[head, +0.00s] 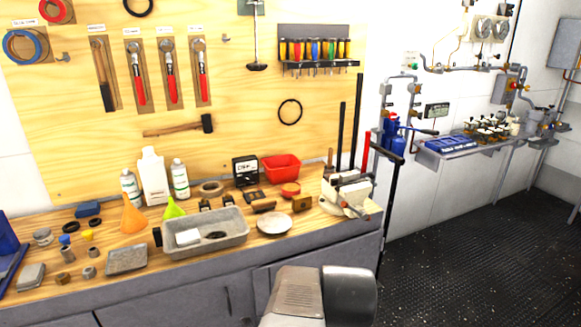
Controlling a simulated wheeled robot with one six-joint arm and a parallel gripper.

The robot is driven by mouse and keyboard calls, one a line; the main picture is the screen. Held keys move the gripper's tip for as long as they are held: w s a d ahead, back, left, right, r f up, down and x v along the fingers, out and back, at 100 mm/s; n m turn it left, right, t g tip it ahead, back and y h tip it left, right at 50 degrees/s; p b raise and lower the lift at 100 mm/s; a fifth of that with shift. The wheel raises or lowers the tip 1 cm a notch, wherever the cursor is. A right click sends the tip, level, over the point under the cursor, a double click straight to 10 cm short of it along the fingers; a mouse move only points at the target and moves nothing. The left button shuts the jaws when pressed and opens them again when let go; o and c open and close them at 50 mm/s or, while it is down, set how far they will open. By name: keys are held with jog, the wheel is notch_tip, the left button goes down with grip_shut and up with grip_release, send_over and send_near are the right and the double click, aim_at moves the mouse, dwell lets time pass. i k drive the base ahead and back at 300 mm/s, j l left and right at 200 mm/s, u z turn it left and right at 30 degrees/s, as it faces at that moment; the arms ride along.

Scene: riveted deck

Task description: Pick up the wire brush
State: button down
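I cannot make out the wire brush for certain. A grey part of my own arm rises at the bottom centre, in front of the bench. My gripper's fingers do not show in the head view.
Around the brown object are a grey tray (228,241), a pale round dish (274,223), a red bin (281,168), a black meter (245,171) and a vise (347,193). Bottles (153,176) and funnels stand left. Open dark floor (470,260) lies right.

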aim_at(267, 205)
jog(key=u, duration=0.25)
jog(key=i+l+z, duration=0.25)
jog(key=i, duration=0.45)
jog(key=i+l+z, duration=0.1)
jog(key=i+z, duration=0.15)
jog(key=i, duration=0.45)
